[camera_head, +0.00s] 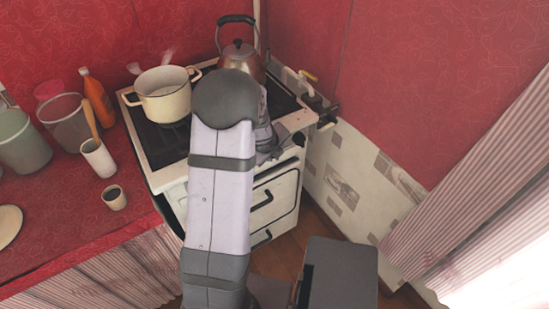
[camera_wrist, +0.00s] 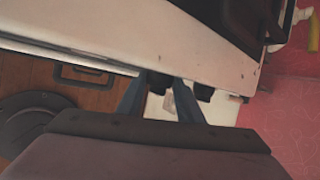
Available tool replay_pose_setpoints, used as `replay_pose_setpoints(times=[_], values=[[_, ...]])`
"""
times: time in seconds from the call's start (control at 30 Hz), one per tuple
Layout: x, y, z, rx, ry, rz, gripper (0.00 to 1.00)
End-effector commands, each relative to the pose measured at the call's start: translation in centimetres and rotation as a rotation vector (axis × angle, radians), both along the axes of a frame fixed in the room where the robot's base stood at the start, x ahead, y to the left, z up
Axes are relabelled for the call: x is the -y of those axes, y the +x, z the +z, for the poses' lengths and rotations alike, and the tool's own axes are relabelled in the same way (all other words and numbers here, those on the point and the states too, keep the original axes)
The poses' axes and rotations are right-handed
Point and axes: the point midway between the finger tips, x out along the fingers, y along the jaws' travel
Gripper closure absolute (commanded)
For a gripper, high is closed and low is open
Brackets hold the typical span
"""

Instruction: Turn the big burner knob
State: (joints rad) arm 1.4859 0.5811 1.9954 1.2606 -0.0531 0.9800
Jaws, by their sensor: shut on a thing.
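The white stove (camera_head: 175,177) stands against the red wall, with its knobs along the front edge. My gripper (camera_head: 272,152) is at the right part of this front edge, mostly hidden behind my arm. In the wrist view my gripper (camera_wrist: 160,92) has its two dark fingers on either side of a black knob (camera_wrist: 160,81) just below the white stove edge, and is shut on it. The knob's pointer and turn angle cannot be made out. Another dark knob (camera_wrist: 204,92) sits just right of the fingers. A dark knob (camera_head: 299,138) also shows near the stove's right corner.
A cream pot (camera_head: 165,98) and a kettle (camera_head: 238,62) stand on the cooktop. A yellow-handled valve (camera_head: 308,75) is on the wall pipe at right. An orange bottle (camera_head: 97,98), a white cup (camera_head: 98,158) and a small cup (camera_head: 115,198) stand on the red counter at left.

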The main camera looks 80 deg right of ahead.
Motion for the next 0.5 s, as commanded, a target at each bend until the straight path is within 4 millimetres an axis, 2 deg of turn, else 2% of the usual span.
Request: replay_pose_setpoints(times=[0.37,0.4,0.47,0.5], values=[[-0.01,0.07,0.11,-0.01,-0.009,0.003,0.9],[-0.01,0.07,0.1,-0.01,-0.009,0.003,0.65],[-0.02,0.07,0.1,-0.009,-0.009,0.002,0.5],[-0.02,0.06,0.08,-0.009,-0.009,0.002,0.49]])
